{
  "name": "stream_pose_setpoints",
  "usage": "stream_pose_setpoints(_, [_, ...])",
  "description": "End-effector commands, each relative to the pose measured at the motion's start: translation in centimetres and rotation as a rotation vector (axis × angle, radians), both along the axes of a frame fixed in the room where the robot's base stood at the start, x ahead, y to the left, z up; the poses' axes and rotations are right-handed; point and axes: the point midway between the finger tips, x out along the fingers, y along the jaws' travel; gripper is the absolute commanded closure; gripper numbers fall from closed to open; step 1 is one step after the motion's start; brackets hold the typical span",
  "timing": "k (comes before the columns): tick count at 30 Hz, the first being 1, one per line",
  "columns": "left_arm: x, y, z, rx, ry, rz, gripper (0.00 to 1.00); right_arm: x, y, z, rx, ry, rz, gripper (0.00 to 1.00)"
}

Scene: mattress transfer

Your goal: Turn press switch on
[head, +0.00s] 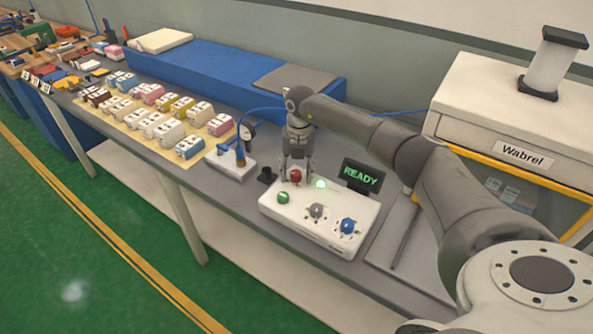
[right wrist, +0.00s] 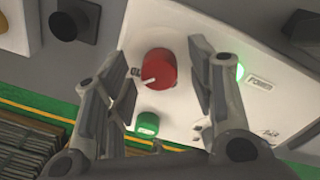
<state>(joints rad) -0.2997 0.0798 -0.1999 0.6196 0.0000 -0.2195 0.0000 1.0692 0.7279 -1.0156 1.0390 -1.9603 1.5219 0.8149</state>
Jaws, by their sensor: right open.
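A white control box (head: 334,228) lies on the grey workbench with a red round knob (head: 296,176), a green knob (head: 283,198), a grey knob (head: 316,211) and a blue knob (head: 348,226) on top. A green light (head: 320,184) on it is lit. In the right wrist view, the red knob (right wrist: 158,68) has a white pointer mark, and the lit light (right wrist: 239,72) is beside a label. My right gripper (head: 296,172) is open and points down over the red knob, which shows between its fingers; contact cannot be told. My left gripper is not in view.
A display reading READY (head: 361,175) stands behind the box. A gauge stand (head: 232,163) and a small black block (head: 267,175) are to the left. A white machine labelled Wabrel (head: 480,95) is at the right.

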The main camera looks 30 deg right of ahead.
Motion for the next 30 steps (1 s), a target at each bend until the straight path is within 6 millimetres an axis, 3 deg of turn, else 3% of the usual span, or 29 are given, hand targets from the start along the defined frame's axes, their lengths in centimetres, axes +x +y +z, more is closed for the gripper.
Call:
stream_pose_setpoints(5, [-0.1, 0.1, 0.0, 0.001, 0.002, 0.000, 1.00, 0.1, 0.0, 1.2, 0.000, -0.004, 0.001, 0.49])
stream_pose_setpoints(19, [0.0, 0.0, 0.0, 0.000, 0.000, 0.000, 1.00, -0.2, -0.4, 10.3, 0.000, -0.002, 0.000, 0.49])
stream_pose_setpoints(24, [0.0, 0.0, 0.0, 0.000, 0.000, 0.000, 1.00, -0.3, -0.4, 11.7, 0.000, 0.000, 0.000, 0.49])
stream_pose_setpoints(30, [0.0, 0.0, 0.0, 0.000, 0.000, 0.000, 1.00, -0.3, -0.4, 12.0, 0.000, 0.000, 0.000, 0.49])
